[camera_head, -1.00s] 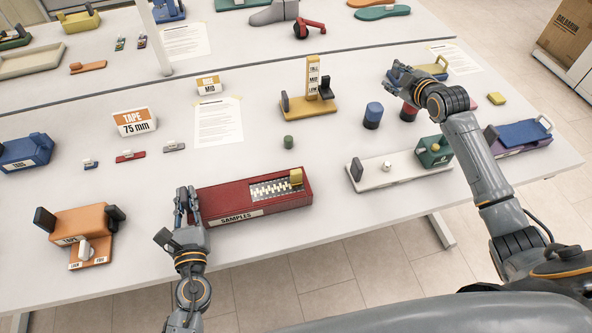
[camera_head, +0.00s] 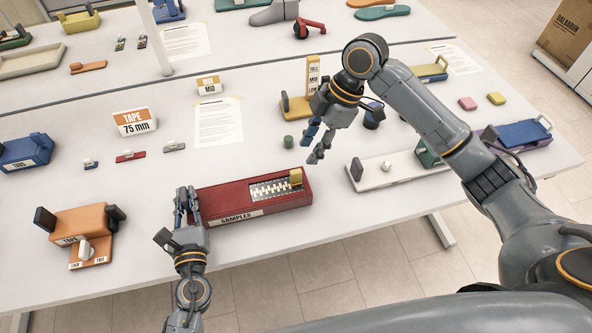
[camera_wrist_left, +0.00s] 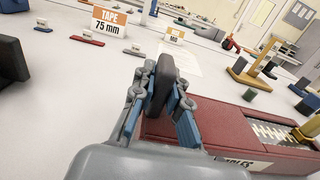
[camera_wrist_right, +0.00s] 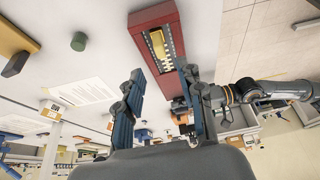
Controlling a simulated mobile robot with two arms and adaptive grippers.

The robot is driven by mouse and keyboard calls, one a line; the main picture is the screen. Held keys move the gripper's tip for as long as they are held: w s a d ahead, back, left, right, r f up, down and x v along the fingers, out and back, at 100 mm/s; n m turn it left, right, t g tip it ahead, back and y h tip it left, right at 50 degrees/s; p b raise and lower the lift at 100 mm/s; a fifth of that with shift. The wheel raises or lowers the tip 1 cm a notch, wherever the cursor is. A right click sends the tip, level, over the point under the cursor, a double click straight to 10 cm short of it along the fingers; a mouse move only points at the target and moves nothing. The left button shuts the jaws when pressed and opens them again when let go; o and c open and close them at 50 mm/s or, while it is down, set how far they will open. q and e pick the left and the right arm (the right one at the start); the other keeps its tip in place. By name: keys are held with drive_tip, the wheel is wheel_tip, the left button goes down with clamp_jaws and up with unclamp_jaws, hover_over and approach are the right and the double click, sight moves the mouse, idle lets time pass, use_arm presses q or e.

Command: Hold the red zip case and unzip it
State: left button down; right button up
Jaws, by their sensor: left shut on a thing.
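The red zip case (camera_head: 225,203), labelled "SAMPLES", lies near the table's front edge. Its white zip teeth show in an open window on top, and the yellow zip pull (camera_head: 296,177) is at the right end. My left gripper (camera_head: 186,200) is shut on the case's dark end tab (camera_wrist_left: 165,75) at its left end. My right gripper (camera_head: 315,145) is in the air above and to the right of the case, its fingers apart and empty. In the right wrist view the case (camera_wrist_right: 150,18) and yellow pull (camera_wrist_right: 158,45) lie beyond the open fingers.
A small green cylinder (camera_head: 289,141) stands behind the case. A white fixture (camera_head: 400,170) is to its right, partly hidden by my right arm. An orange fixture (camera_head: 75,225) is to the left. A yellow stand (camera_head: 296,105) is behind.

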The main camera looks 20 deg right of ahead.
sight(297, 171)
drive_tip(key=x, duration=0.9)
drive_tip(key=shift+a+f, duration=0.15)
drive_tip(key=shift+f, duration=0.1)
drive_tip(key=shift+c, duration=0.4)
clamp_jaws()
